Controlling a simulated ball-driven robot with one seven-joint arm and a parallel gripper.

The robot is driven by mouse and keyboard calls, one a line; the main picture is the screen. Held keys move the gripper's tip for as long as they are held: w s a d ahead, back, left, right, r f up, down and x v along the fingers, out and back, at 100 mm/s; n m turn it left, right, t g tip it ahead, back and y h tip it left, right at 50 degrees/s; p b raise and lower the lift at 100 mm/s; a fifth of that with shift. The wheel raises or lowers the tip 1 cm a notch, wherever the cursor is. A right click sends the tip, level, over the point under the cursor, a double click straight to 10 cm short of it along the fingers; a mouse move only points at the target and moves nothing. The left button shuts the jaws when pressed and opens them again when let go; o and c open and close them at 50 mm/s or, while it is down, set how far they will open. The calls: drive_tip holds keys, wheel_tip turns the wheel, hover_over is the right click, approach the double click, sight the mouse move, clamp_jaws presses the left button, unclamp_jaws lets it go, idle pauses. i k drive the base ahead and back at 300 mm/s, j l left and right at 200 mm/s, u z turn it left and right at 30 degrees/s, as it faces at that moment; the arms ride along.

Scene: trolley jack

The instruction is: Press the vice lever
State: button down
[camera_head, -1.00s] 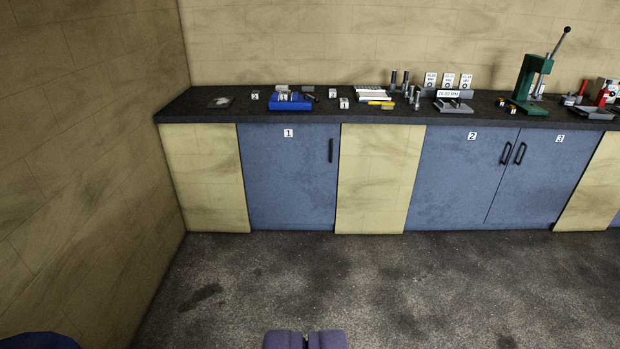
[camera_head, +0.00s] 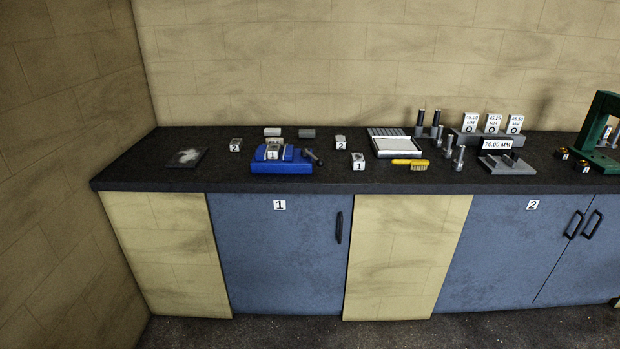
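A blue vice (camera_head: 281,167) sits near the front edge of the dark worktop, above the blue door marked 1. A small block marked 1 sits on top of it. A short dark lever (camera_head: 313,157) sticks out at the vice's right side and seems joined to it. My gripper is not in this view, so its distance from the lever cannot be seen.
The dark worktop (camera_head: 130,171) also bears small numbered blocks (camera_head: 358,161), a yellow brush (camera_head: 409,164), a white tray (camera_head: 401,147), metal pins and gauge labels. A green press (camera_head: 598,125) stands at the right edge. A wall closes the left side.

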sight(313, 156)
drive_tip(key=i, duration=2.35)
